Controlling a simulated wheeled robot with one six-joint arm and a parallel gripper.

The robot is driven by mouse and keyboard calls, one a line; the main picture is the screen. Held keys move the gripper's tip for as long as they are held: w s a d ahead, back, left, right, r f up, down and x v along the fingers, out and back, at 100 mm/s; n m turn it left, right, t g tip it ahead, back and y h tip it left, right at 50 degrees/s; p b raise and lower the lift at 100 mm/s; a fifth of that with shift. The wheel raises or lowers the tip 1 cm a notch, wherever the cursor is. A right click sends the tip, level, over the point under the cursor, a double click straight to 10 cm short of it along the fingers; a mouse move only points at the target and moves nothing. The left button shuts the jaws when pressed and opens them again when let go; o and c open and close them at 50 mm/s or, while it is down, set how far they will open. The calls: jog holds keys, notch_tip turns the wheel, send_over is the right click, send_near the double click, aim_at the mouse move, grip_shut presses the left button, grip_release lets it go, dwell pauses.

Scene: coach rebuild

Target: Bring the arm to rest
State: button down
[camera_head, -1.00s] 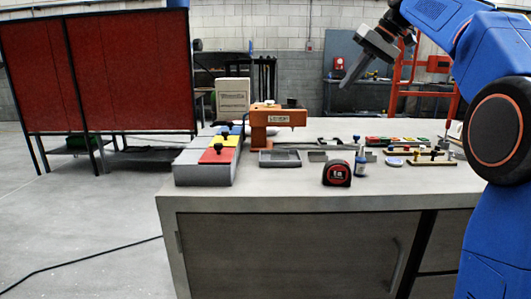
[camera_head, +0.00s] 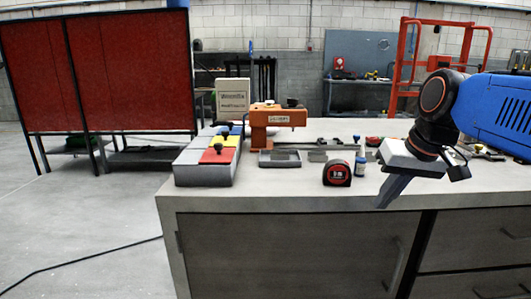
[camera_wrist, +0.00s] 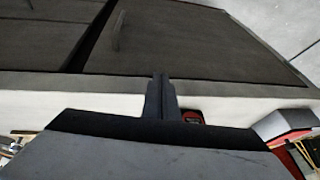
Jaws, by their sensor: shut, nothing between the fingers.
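My gripper (camera_head: 390,192) is at the right in the head view, in front of and above the workbench's front edge, with its fingers pointing down. The fingers are shut together with nothing between them. In the wrist view my gripper (camera_wrist: 160,80) shows as one narrow dark shape over the edge of the workbench (camera_wrist: 80,88). My blue arm reaches in from the right in the head view and hides part of the bench top.
The grey workbench (camera_head: 300,203) holds a tape measure (camera_head: 337,174), a small bottle (camera_head: 360,166), an orange device (camera_head: 275,116) and a grey box with coloured lids (camera_head: 203,174). Red screens (camera_head: 100,70) stand at left. The floor at left has free room.

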jog(key=s+d+f+h, duration=0.1)
jog(key=s+d+f, duration=0.1)
jog(key=s+f, duration=1.2)
notch_tip(320, 180, down, 4)
jog(key=shift+d+f+t+h, duration=0.1)
jog(key=shift+d+t+h, duration=0.15)
jog(key=shift+t+h, duration=0.05)
